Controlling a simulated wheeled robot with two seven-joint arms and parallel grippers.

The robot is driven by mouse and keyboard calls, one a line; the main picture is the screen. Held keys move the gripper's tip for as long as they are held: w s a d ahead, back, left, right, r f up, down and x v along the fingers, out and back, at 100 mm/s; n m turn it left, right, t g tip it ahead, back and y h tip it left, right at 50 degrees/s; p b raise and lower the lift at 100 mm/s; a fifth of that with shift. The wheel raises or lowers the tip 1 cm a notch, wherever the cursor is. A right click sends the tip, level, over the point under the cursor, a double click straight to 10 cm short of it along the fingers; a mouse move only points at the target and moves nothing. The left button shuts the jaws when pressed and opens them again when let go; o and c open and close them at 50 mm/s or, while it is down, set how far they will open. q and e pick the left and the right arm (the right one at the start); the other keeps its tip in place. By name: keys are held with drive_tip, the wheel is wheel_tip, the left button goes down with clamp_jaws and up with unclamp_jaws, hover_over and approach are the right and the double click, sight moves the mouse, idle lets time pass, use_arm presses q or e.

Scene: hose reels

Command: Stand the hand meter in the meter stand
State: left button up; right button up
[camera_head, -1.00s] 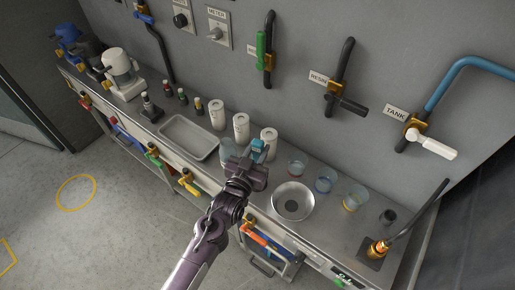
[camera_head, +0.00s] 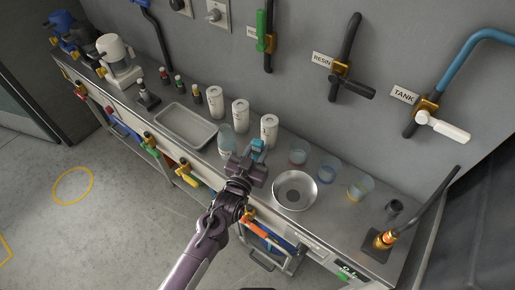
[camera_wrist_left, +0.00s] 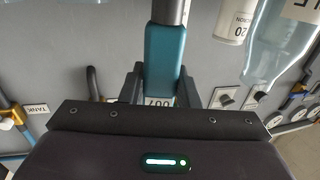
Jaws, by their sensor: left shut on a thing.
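The hand meter, a teal-bodied device (camera_head: 257,147), is held in my left gripper (camera_head: 254,158) above the bench, in front of the white canisters. In the left wrist view the teal body (camera_wrist_left: 165,58) stands between the two dark fingers (camera_wrist_left: 160,88), which are shut on it; a dark grey part extends from its upper end. A small dark open cup (camera_head: 394,208) stands on the bench at the right and may be the meter stand; I cannot tell for sure. My right gripper is not in view.
A metal bowl (camera_head: 295,190), several tinted beakers (camera_head: 328,171) and a clear bottle (camera_head: 226,141) stand near the gripper. White canisters (camera_head: 240,116) line the back. An orange-lit fixture with a slanted pipe (camera_head: 388,239) is at the right. A shallow tray (camera_head: 186,126) lies left.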

use_arm(q)
drive_tip(key=o, duration=1.1)
drive_tip(key=shift+c, duration=0.2)
drive_tip(key=b+v, duration=0.1)
drive_tip(key=v, duration=0.5)
drive_tip(key=shift+s+a, duration=0.15)
drive_tip(key=shift+s, duration=0.15)
drive_tip(key=shift+s+a, duration=0.2)
drive_tip(key=shift+s, duration=0.35)
